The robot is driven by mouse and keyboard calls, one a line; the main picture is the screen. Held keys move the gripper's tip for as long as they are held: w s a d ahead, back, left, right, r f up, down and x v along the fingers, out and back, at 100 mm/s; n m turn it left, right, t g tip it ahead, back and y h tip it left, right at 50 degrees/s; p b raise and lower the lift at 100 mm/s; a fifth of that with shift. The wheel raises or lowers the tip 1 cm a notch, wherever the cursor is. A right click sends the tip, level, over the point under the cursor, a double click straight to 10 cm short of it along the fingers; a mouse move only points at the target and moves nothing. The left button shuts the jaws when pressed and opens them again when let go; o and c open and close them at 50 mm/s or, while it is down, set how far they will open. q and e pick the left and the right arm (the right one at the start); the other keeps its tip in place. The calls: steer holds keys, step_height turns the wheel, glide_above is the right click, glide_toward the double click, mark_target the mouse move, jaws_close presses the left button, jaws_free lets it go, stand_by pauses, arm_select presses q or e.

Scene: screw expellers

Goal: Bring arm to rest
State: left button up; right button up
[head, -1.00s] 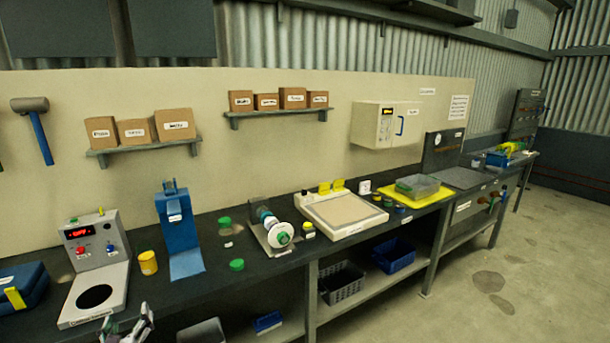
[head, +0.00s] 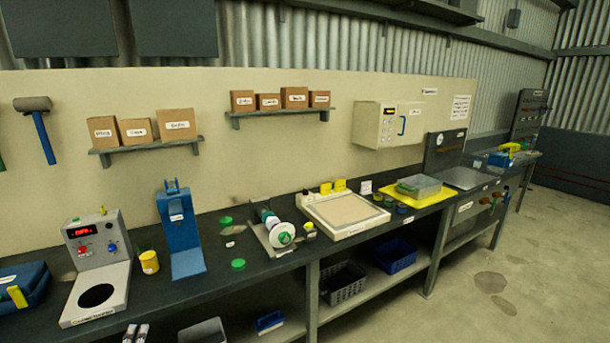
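A gripper, most likely my left one (head: 136,335), shows only as two pale fingertips at the bottom edge of the head view, in front of the bench and right of the grey device with the round dark opening (head: 97,294). The rest of it is cut off by the frame. The fingertips stand side by side, and I cannot tell how far apart they are. Nothing is visible between them. My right gripper is not in view.
The long dark bench (head: 200,290) carries a yellow container (head: 149,262), a blue stand (head: 185,235), a green lid (head: 238,265), a motor-like device (head: 272,228), a beige-topped panel (head: 345,213) and a yellow tray (head: 440,191). Bins (head: 342,283) sit on the lower shelf.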

arm_select(q)
steer(key=s+d+f+n+g+h, duration=0.15)
steer(key=s+f+n, duration=0.3)
steer(key=f, duration=0.65)
steer(key=s+d+f+n+g+h, duration=0.1)
steer(key=s+d+f+n+g, duration=0.3)
steer(key=f, duration=0.7)
steer(key=s+d+f+n+g+h, duration=0.1)
steer(key=s+d+f+n, duration=0.15)
steer(key=s+f, duration=0.65)
steer(key=s+d+f+n+g+h, duration=0.1)
steer(key=s+d+f+g, duration=0.2)
steer(key=s+f, duration=0.8)
steer(key=s+d+f+n+g+h, duration=0.1)
steer(key=s+d+f+g, duration=0.3)
steer(key=s+d+f, duration=0.3)
steer(key=s+f, duration=0.4)
steer(key=s, duration=0.2)
steer(key=shift+s+f+n, duration=0.2)
steer(key=shift+n, duration=0.2)
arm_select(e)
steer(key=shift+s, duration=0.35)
arm_select(q)
steer(key=shift+d+h, duration=0.1)
steer(key=shift+h, duration=0.15)
